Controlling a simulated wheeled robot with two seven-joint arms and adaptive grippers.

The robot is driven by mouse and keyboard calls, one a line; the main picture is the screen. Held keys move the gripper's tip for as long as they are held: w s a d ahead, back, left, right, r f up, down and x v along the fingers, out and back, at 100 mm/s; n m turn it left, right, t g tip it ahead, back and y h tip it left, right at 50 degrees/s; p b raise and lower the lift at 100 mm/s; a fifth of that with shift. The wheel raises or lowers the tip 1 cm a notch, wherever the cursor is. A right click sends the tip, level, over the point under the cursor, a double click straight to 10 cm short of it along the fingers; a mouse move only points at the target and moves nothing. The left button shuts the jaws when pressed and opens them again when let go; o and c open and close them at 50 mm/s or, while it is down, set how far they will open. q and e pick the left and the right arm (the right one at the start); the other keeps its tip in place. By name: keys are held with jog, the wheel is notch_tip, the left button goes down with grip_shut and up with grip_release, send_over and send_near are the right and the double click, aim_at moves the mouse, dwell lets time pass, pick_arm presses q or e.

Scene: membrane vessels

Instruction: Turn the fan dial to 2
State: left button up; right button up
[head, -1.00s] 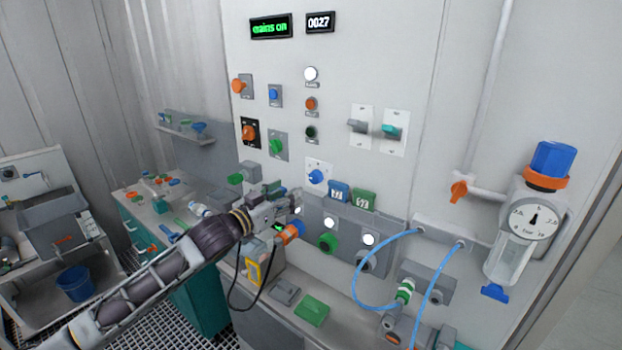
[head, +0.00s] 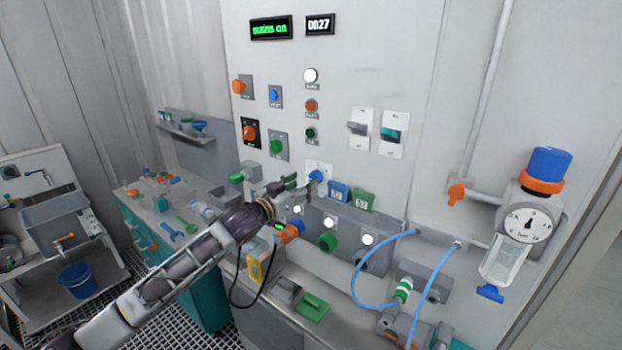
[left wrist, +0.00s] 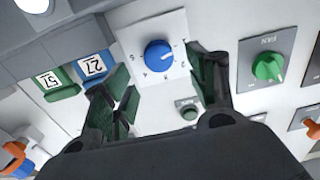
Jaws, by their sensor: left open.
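A blue dial knob (head: 317,176) sits on a white plate with marks around it, low on the grey wall panel. In the left wrist view the blue knob (left wrist: 158,55) shows between my two fingers, with figures around it too small to read surely. A green knob (left wrist: 268,67) on a grey plate, whose upside-down label seems to read FAN, is to the right there; in the head view this green knob (head: 277,146) is up and left of the blue one. My left gripper (head: 300,188) is open and empty, just short of the blue knob. My right gripper is not in view.
Blue and green numbered tags (left wrist: 92,67) are close beside the left finger in the wrist view. Lever switches (head: 393,134) are up and right of the dial.

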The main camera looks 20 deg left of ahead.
aim_at(313, 178)
pick_arm(q)
jog(key=shift+p+x, duration=0.6)
jog(key=shift+x, duration=1.8)
jog(key=c, duration=1)
jog(key=shift+m, duration=0.5)
jog(key=m, duration=0.4)
jog(key=shift+d, duration=0.15)
jog(key=shift+d+f+m, duration=0.1)
jog(key=shift+m, duration=2.3)
jog(key=shift+s, duration=0.1)
